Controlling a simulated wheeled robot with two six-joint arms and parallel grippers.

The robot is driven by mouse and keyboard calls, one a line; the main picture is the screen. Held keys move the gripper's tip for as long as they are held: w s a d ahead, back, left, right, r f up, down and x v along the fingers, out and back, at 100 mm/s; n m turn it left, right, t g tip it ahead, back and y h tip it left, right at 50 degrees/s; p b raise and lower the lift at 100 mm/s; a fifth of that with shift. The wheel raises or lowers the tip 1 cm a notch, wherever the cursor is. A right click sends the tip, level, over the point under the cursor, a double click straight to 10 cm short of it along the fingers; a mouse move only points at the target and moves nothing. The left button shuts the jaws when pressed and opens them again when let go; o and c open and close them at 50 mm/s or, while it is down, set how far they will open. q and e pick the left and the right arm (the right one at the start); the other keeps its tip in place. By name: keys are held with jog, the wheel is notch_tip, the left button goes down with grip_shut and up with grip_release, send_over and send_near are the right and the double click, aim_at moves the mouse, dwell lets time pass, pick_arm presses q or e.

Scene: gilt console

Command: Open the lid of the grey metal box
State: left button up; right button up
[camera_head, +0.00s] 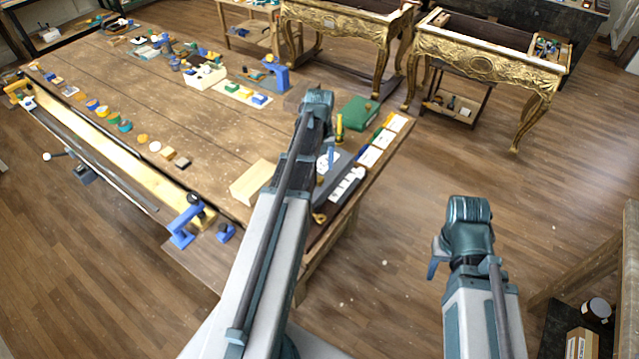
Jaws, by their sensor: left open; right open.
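A flat grey box-like thing (341,163) lies near the right edge of the workbench, partly hidden behind my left arm. It may be the grey metal box; I cannot make out its lid clearly. My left gripper (318,101) is open, at the end of the arm reaching over the bench's right side, just beyond the grey thing in the picture. Its fingers are mostly hidden, and I cannot tell whether it touches anything. My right gripper (435,264) is open and empty over the floor, right of the bench and apart from it.
The wooden workbench (120,75) holds a pale wood block (252,182), a green box (358,113), a blue tool (275,75) and several small coloured pieces. Gilt consoles (484,68) stand behind.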

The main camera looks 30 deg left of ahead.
aim_at(319, 179)
pick_arm(q)
notch_tip(319, 179, down, 5)
jog(key=b, duration=0.4)
jog(key=shift+f, duration=0.2)
jog(key=shift+r, duration=0.1)
jog(key=shift+c, duration=0.4)
grip_shut()
dwell(0.7)
